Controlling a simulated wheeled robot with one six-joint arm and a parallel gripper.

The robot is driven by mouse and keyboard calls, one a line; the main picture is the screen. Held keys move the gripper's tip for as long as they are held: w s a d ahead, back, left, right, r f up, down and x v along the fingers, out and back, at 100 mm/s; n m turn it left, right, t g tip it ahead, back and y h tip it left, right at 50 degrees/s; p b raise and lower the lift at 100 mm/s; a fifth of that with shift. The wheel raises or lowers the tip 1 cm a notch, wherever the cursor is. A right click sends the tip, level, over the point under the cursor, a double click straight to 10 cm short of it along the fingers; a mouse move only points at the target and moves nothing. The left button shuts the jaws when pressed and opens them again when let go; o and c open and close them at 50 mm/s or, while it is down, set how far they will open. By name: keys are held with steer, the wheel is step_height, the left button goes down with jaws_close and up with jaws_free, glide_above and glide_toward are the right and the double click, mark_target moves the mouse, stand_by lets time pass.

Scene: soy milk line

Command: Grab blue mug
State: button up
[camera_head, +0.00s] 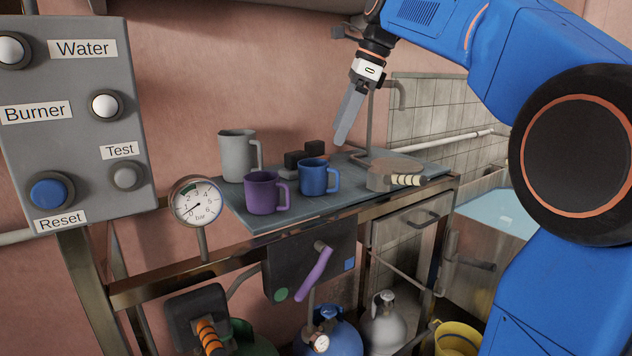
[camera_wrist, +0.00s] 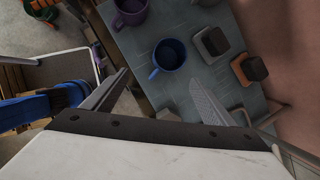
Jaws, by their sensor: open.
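The blue mug (camera_head: 313,178) stands upright on the grey-blue tabletop, just right of the purple mug, its handle toward the right in the head view. In the wrist view the blue mug (camera_wrist: 169,55) shows from above, empty inside, its handle toward the lower left. My gripper (camera_head: 341,140) is above the table, up and to the right of the blue mug, pointing down. In the wrist view my gripper's fingers (camera_wrist: 163,81) are spread wide and empty, with the mug beyond the gap between them, apart from both.
The purple mug (camera_head: 266,193) stands close left of the blue mug, and a tall grey pitcher (camera_head: 238,155) behind it. Dark blocks (camera_head: 305,157) sit behind the blue mug. The table's front edge has bare room.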

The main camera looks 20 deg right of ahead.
mark_target(311, 176)
steer(key=shift+m, duration=0.9)
steer(key=x, duration=0.5)
steer(key=w+x, duration=0.1)
steer(key=x, duration=0.4)
steer(key=w+x, duration=0.1)
steer(key=x, duration=0.5)
steer(key=shift+a+r, duration=0.3)
steer(key=shift+c, duration=0.4)
steer(key=c, duration=1.1)
